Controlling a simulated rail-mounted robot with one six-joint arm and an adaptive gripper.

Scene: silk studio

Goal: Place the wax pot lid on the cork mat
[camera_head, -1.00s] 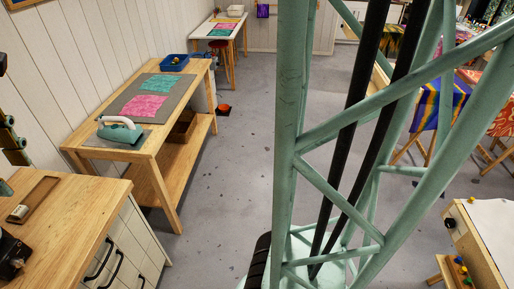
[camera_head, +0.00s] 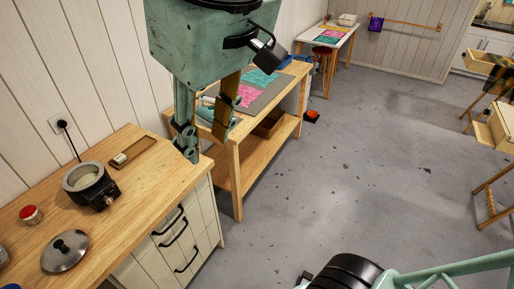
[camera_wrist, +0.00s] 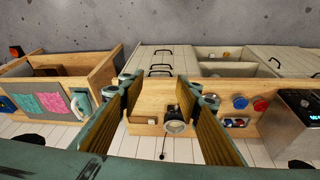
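The wax pot lid (camera_head: 65,252) is a silver dome with a black knob. It lies on the wooden counter (camera_head: 160,190) at the lower left of the head view, apart from the wax pot (camera_head: 88,184). In the wrist view a silvery round shape beside the right finger may be the lid, partly hidden. My gripper (camera_head: 204,146) hangs empty in the air near the counter's far right end, fingers spread. The wrist view also shows my gripper (camera_wrist: 163,88) open, with the wax pot (camera_wrist: 175,124) beyond the fingers. I cannot make out a cork mat.
A brown tray (camera_head: 134,154) with a small block lies behind the pot. A red-topped jar (camera_head: 31,214) stands left of the pot. The pot's cord runs to a wall socket. A work table (camera_head: 236,150) with pink and teal cloths stands beyond. Open floor lies right.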

